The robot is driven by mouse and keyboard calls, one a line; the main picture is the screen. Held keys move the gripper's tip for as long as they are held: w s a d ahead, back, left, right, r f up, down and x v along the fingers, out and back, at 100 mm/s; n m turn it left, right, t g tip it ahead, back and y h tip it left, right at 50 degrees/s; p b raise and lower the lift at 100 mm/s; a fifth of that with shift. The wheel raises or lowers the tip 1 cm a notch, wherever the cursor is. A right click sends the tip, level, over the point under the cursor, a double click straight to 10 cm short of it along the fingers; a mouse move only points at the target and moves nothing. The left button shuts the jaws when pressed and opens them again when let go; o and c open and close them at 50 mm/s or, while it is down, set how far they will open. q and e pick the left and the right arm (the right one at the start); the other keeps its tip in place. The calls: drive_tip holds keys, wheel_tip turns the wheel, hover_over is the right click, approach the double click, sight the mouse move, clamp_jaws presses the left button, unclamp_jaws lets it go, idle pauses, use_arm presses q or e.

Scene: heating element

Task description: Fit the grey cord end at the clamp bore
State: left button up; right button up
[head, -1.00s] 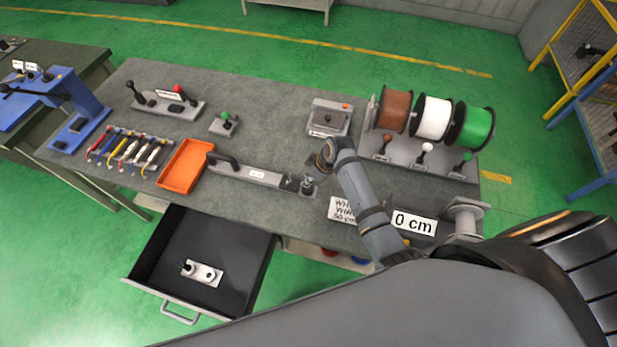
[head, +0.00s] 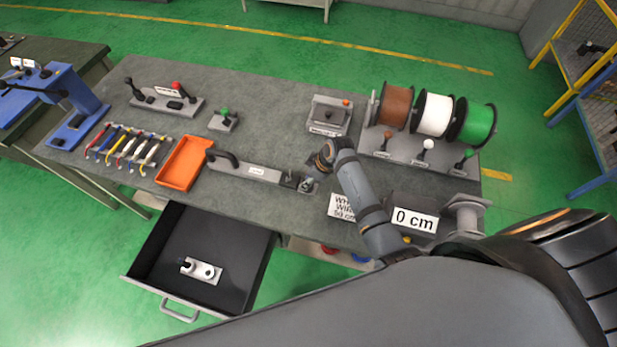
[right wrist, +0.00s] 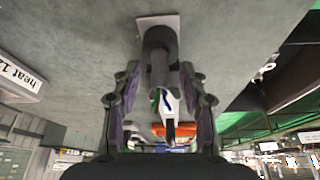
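My right gripper (head: 313,180) reaches in from the right and is low over the right end of the long grey fixture, where a small clamp-like block (head: 290,181) stands. In the right wrist view my gripper (right wrist: 160,78) is open, its fingers spread on either side of a dark grey cylinder (right wrist: 160,42) on a pale plate (right wrist: 158,21). Gaps show between fingers and cylinder. I cannot make out the bore or a grey cord end. Coloured cords (head: 127,145) lie in a row at the left of the bench. My left gripper is out of view.
An orange tray (head: 165,180) lies left of the black-handled fixture (head: 245,173). An open drawer (head: 240,272) juts out in front, holding a small white block. Wire spools (head: 434,116) stand at the right. A small grey box (head: 329,116) stands behind my gripper.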

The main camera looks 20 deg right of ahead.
drive_tip(key=v, duration=1.2)
drive_tip(key=shift+f, duration=0.1)
idle(0.4)
